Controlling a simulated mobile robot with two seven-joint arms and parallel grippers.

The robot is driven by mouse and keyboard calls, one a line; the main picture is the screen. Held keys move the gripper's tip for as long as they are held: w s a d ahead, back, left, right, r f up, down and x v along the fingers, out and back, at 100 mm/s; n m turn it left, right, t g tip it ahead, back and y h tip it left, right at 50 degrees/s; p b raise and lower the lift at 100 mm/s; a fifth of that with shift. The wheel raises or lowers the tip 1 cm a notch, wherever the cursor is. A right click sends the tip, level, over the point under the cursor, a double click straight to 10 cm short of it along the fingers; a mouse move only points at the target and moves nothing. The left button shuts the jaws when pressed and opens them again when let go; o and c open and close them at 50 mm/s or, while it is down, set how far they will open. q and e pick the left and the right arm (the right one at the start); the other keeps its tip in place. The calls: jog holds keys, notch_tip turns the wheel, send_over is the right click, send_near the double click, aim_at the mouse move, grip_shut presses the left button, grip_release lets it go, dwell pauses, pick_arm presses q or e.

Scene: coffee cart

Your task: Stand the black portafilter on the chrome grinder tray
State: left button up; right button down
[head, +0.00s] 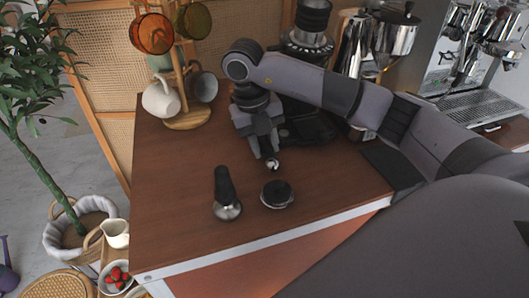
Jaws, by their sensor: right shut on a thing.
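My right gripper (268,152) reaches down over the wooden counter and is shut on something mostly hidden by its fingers. A small chrome piece (272,164) shows at the fingertips; it looks like part of the black portafilter, whose body I cannot make out. The grinder (312,35) stands at the back, partly behind my right arm. A dark base (308,128) shows below that arm, right of the gripper. I cannot make out the chrome grinder tray clearly. My left gripper is not in view.
A tamper with a black handle (225,186) and a round black disc with a metal rim (277,194) stand near the front counter edge. A mug tree (187,118) stands at the back left. The counter's left part (165,185) is clear. The espresso machine (480,60) is at right.

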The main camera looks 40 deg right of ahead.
notch_tip(320, 180, down, 2)
jog(key=shift+f, duration=0.15)
jog(key=shift+f, duration=0.15)
jog(key=c, duration=0.8)
grip_release()
jog(key=shift+r, duration=0.2)
jog(key=r, duration=0.4)
jog(key=a+r+p, duration=0.1)
jog(key=r, duration=0.2)
jog(key=a+r+p, duration=0.1)
jog(key=r, duration=0.3)
jog(key=shift+w+a+r, duration=0.1)
jog(key=shift+w+r, duration=0.2)
jog(key=shift+w, duration=0.05)
